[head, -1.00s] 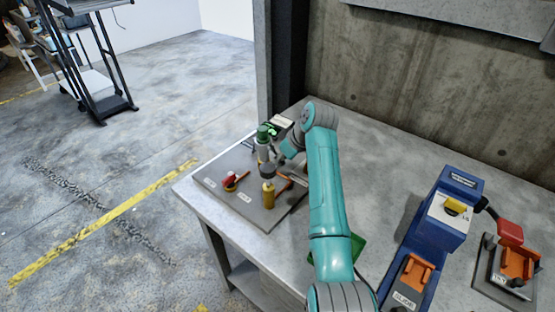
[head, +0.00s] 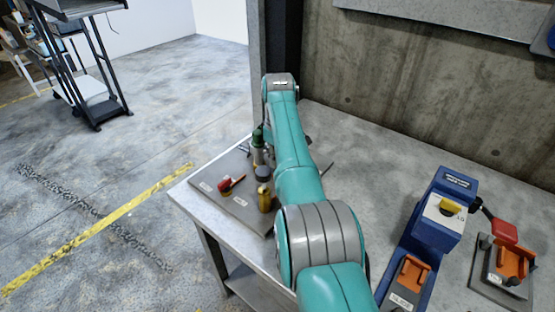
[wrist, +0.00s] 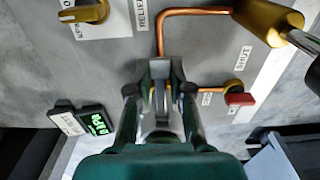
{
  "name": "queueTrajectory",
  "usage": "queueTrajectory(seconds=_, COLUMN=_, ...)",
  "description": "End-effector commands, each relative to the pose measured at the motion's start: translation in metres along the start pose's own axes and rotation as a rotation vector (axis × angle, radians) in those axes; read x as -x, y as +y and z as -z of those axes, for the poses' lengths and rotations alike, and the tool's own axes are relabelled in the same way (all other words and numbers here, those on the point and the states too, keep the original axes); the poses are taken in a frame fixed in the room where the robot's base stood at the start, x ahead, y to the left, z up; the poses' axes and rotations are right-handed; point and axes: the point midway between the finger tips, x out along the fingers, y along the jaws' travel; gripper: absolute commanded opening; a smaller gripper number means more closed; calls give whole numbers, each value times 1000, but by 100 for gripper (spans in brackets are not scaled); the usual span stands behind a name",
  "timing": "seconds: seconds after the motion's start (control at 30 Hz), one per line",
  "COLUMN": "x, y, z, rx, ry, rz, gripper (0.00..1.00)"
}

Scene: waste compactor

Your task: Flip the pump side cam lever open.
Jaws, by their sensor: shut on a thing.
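In the wrist view my gripper (wrist: 160,88) is shut on a small part at the end of a copper pipe (wrist: 160,38). I take this part to be the pump side cam lever; the fingers cover most of it, so its angle cannot be told. In the head view my arm partly covers the grey board (head: 206,189) with the fittings. A dark green and grey upright shape (head: 257,153) stands beside my arm there; I cannot tell whether it is my gripper or a fitting.
A red-handled valve (wrist: 238,98), a brass cylinder (wrist: 258,18), a yellow knob (wrist: 84,14) and a meter with green digits (wrist: 97,121) surround my gripper. In the head view, a blue unit (head: 437,225) and a red-and-orange clamp (head: 510,262) stand at right. The bench between is fairly clear.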

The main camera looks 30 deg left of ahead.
Motion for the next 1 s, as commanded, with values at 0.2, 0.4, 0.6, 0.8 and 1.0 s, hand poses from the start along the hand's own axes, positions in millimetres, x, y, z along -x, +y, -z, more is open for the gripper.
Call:
queueTrajectory(seconds=0.2, x=7, y=2, z=0, rx=0, ry=-36, rz=-12, gripper=0)
queueTrajectory(seconds=0.4, x=9, y=2, z=-1, rx=1, ry=-56, rz=-13, gripper=0)
queueTrajectory(seconds=0.6, x=10, y=1, z=-2, rx=1, ry=-63, rz=-13, gripper=0)
queueTrajectory(seconds=0.8, x=9, y=1, z=-2, rx=1, ry=-64, rz=-12, gripper=0)
queueTrajectory(seconds=1.0, x=9, y=1, z=-3, rx=1, ry=-65, rz=-11, gripper=44)
